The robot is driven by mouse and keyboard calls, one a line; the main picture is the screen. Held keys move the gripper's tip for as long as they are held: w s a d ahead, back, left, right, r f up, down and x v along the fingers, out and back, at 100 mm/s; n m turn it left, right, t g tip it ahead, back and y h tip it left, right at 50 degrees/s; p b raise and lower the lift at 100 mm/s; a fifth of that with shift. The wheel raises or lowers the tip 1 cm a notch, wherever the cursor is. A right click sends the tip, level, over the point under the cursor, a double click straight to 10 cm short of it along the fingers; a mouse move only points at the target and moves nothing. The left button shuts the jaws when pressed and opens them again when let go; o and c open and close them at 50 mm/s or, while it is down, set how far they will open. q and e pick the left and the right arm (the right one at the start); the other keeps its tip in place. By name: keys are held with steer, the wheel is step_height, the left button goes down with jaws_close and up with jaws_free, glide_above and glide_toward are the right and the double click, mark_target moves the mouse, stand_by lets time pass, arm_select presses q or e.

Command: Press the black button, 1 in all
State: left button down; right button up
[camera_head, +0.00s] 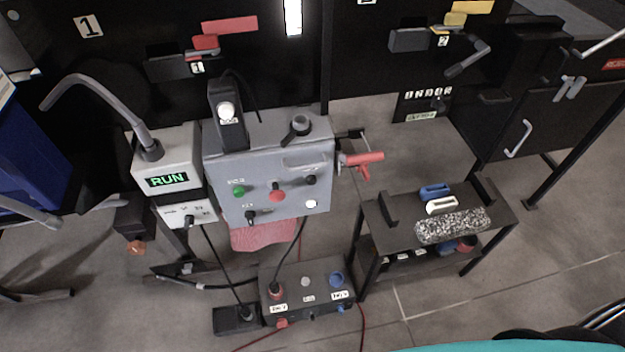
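The grey control box (262,166) stands in the middle of the picture. Its sloped front carries a green button (239,191), a red button (277,193), a white button (311,204) and a small black switch (251,216). A black button (311,180) sits at the upper right of that front, above the white one. It is too small to tell whether it is pressed in. Neither of my grippers shows in this view, and nothing covers the black button.
A unit with a lit RUN display (167,180) stands left of the box. A red-handled lever (362,159) juts out at the right. A low black table (377,237) stands further right. Grey floor is open at lower right.

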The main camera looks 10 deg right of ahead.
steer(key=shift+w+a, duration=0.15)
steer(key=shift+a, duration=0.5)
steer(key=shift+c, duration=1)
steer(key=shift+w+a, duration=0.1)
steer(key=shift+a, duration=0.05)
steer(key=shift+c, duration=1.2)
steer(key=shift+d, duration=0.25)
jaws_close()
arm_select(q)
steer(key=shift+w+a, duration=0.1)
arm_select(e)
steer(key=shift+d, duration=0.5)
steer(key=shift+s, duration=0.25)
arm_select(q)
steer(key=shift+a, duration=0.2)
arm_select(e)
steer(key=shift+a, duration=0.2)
